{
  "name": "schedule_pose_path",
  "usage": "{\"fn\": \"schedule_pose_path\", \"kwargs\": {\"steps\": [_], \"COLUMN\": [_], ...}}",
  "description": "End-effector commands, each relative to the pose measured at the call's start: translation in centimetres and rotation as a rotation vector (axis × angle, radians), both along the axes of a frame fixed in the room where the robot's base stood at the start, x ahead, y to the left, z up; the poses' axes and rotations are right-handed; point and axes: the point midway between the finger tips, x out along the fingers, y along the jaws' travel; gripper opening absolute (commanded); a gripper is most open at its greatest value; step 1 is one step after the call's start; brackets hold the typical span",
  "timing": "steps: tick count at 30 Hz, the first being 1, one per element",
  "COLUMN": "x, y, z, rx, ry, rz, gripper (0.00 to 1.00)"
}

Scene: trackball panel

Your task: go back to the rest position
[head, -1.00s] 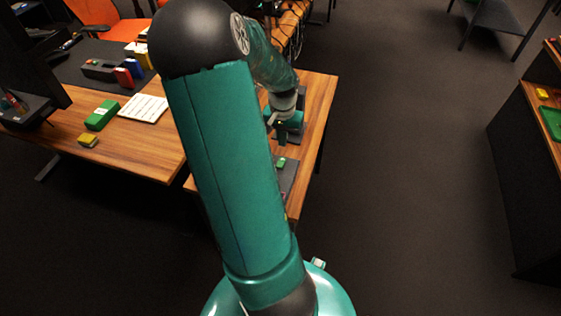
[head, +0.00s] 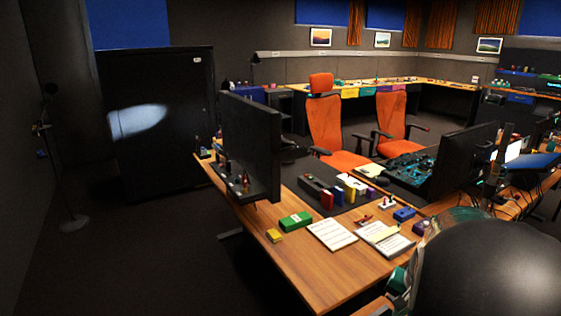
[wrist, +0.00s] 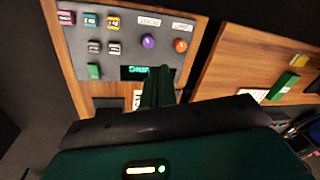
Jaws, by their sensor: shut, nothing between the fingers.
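In the wrist view my gripper (wrist: 160,72) has its green fingers together, with nothing between them. It is in front of the grey trackball panel (wrist: 125,58), near the panel's lower edge and green-lit display (wrist: 146,72). I cannot tell if the fingertips touch the panel. The panel carries a purple ball (wrist: 148,41), an orange ball (wrist: 180,45), a green switch (wrist: 94,71) and several small coloured buttons. In the head view the black joint and part of my arm fill the lower right corner; my gripper and the panel do not show there.
A black cabinet (head: 160,115) stands at the left. Dark floor (head: 130,260) is open at lower left.

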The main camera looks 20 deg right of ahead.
Motion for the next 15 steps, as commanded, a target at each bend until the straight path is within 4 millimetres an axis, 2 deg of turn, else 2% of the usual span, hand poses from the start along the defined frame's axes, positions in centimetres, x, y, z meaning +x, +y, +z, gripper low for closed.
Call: {"fn": "schedule_pose_path", "kwargs": {"steps": [1,7,11,15], "x": [1.0,2.9,2.6,1.1], "y": [2.4,11.3,16.8,22.1], "z": [1.5,6.4,9.1,11.5], "rx": [-0.007,-0.056,-0.107,-0.182], "ry": [-0.030,-0.119,-0.169,-0.222], "rz": [0.069,0.329,0.496,0.668], "gripper": [0.00,0.00,0.00,0.00]}}
